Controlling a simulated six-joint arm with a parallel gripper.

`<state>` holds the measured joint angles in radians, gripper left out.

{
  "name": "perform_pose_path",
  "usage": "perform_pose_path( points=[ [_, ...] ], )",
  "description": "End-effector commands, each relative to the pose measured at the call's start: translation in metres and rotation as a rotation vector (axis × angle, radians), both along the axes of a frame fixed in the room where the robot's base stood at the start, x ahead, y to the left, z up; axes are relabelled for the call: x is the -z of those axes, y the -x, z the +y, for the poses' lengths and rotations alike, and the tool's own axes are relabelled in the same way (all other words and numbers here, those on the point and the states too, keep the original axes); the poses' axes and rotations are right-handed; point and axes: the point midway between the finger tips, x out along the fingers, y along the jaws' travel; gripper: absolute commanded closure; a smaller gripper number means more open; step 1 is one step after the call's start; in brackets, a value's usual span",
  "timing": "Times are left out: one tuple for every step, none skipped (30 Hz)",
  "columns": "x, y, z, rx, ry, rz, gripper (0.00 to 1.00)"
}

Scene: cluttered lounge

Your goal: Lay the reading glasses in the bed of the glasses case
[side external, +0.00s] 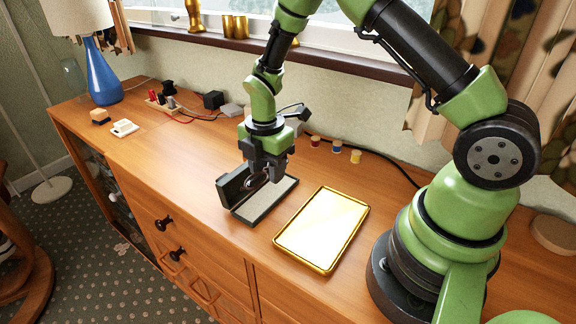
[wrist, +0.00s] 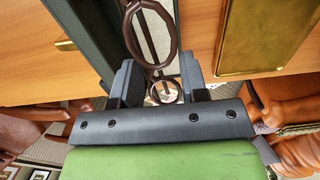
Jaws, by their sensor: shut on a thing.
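The reading glasses (wrist: 174,40) have dark brown round rims. They run lengthwise between my fingers in the wrist view, and a small part of a rim (side external: 250,183) shows under my gripper in the side view. My gripper (side external: 264,178) is shut on the glasses near their middle; it also shows in the wrist view (wrist: 157,78). The open glasses case (side external: 263,213) is dark grey with a pale bed and a raised lid at its left. The case (wrist: 80,30) lies beneath the glasses in the wrist view. Whether the glasses touch the bed I cannot tell.
A gold-rimmed tray (side external: 276,241) lies close to the right of the case. Several thread spools (side external: 337,146) stand near the wall. A blue lamp (side external: 101,75), small blocks and cables are at the back left. The sideboard top (side external: 165,160) left of the case is clear.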

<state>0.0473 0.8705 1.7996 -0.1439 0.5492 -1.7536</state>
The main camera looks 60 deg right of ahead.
Motion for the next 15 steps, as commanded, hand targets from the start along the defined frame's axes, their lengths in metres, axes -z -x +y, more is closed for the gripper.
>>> perform_pose_path(
  points=[
    [0.0018, -0.0028, 0.0003, -0.001, 0.0, 0.0, 0.82],
    [0.0023, -0.0036, 0.0003, -0.001, 0.0, 0.0, 0.82],
    [0.0025, -0.0045, 0.0003, -0.001, 0.0, -0.001, 0.82],
    [0.0026, -0.0049, 0.0003, -0.001, 0.0, -0.001, 0.82],
    [0.0025, -0.0051, 0.0003, -0.001, 0.001, -0.001, 0.82],
    [0.0025, -0.005, 0.0003, -0.001, 0.0, -0.001, 0.82],
    [0.0024, -0.0049, 0.0003, -0.001, 0.0, -0.001, 0.82],
    [0.0024, -0.0049, 0.0003, -0.001, 0.0, -0.001, 0.82],
    [0.0024, -0.0048, 0.0003, -0.001, 0.0, -0.001, 0.82],
    [0.0024, -0.0048, 0.0003, -0.001, 0.0, -0.001, 0.82],
    [0.0023, -0.0048, 0.0003, -0.001, 0.0, -0.002, 0.82],
    [0.0026, -0.0047, 0.0003, -0.001, 0.0, -0.001, 0.82],
    [0.0031, -0.0046, 0.0003, -0.001, 0.0, -0.001, 0.82],
    [0.0039, -0.0046, 0.0003, 0.0, 0.0, -0.001, 0.82],
    [0.0055, -0.0046, 0.0004, 0.0, 0.0, -0.001, 0.82]
  ],
)
